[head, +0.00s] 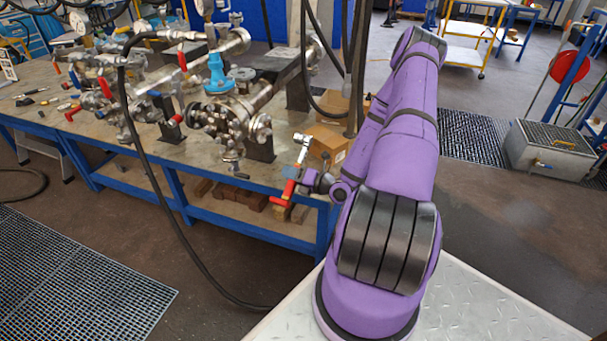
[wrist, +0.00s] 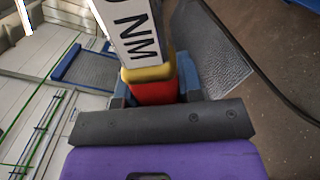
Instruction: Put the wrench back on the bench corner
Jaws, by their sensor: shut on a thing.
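The wrench (wrist: 133,32) is a torque wrench with a white scale marked NM, a yellow band and a red grip. In the head view the wrench (head: 289,189) is held upright and slightly tilted, metal head up and red handle down, in front of the bench's near right part. My gripper (head: 299,174) is shut on it; in the wrist view the blue jaws of my gripper (wrist: 155,90) are around the red grip. The bench (head: 60,82) has a grey top and blue frame. Its near right corner is partly hidden behind my arm and the wrench.
Flanged steel vessels (head: 228,115) with a blue valve crowd the bench top. A cardboard box (head: 327,146) stands near its right end. A black hose (head: 160,196) hangs over the front edge. Bricks (head: 236,198) lie on the shelf below. The floor in front is mostly clear.

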